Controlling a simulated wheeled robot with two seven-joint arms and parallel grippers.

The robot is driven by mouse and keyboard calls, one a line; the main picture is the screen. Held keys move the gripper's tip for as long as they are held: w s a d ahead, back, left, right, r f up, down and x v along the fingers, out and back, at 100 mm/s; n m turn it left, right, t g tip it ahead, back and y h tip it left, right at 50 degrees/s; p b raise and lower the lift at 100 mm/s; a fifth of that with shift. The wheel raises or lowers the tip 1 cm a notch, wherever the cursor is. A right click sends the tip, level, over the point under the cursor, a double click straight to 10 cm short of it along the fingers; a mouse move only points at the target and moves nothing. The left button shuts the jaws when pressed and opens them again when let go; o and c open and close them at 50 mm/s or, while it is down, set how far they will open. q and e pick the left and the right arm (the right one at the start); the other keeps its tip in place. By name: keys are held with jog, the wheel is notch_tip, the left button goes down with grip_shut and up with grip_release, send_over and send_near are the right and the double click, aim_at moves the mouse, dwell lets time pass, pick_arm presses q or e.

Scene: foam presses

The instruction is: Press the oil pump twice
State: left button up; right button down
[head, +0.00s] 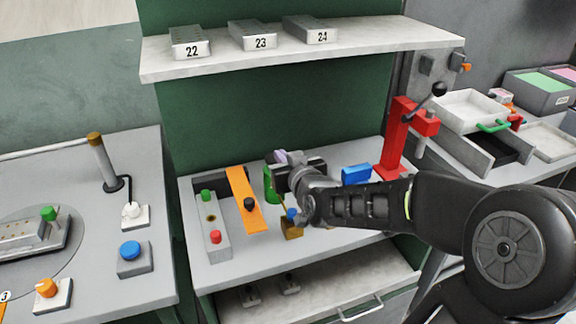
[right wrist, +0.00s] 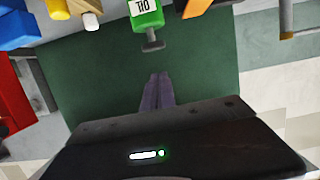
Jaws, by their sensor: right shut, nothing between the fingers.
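The oil pump is a green bottle (head: 270,188) on the middle bench in the head view, partly hidden behind my right gripper. In the right wrist view the bottle (right wrist: 146,14) carries an "OIL" label, and its grey pump head (right wrist: 152,45) shows whole. My right gripper (head: 280,157) is shut and empty, with its purple fingers close to the top of the bottle. In the right wrist view the fingertips (right wrist: 160,76) point toward the pump head, with a visible gap between them. My left gripper is not in view.
An orange bar (head: 240,190) with a black knob and a button box (head: 212,222) stand left of the bottle. A yellow-brown block (head: 292,231) is in front. A blue block (head: 356,174) and red press (head: 395,145) stand right. A shelf (head: 380,38) hangs above.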

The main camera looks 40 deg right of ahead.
jog(key=shift+v, duration=2.1)
jog(key=shift+r, duration=0.1)
